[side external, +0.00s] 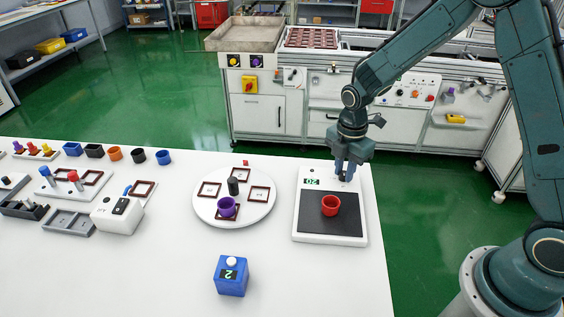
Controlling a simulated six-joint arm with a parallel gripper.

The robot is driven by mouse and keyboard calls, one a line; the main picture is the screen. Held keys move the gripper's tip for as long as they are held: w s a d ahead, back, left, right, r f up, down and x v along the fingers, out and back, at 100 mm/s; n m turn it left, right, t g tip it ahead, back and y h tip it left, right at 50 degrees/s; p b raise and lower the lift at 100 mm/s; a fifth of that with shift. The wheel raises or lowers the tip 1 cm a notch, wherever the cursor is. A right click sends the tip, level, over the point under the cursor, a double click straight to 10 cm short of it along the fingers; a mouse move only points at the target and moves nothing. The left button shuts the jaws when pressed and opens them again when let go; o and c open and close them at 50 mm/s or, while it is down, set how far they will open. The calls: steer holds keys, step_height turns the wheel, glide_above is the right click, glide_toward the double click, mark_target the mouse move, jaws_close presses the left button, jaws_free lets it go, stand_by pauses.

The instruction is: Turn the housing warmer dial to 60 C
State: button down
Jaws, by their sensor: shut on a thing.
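The housing warmer (299,215) is a white flat unit with a dark heating plate (348,228), near the table's right edge. A red cup-shaped housing (331,204) stands upright on the plate. A small green display (312,181) at the warmer's far left appears to read 20, upside down from this view. My gripper (344,175) points down at the warmer's far end, right of the display. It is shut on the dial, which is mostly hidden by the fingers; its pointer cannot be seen.
Left of the warmer is a round white turntable (235,214) with brown frames, a purple cup (227,207) and a black cylinder (233,186). A blue box (231,275) with a display stands near the front. Fixtures and coloured cups fill the table's left; bare table lies between.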

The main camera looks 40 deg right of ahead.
steer(key=m, duration=0.8)
steer(key=shift+m, duration=0.4)
steer(key=m, duration=0.4)
steer(key=shift+m, duration=0.3)
steer(key=m, duration=0.4)
steer(key=shift+m, duration=0.3)
steer(key=m, duration=1.3)
steer(key=shift+m, duration=2)
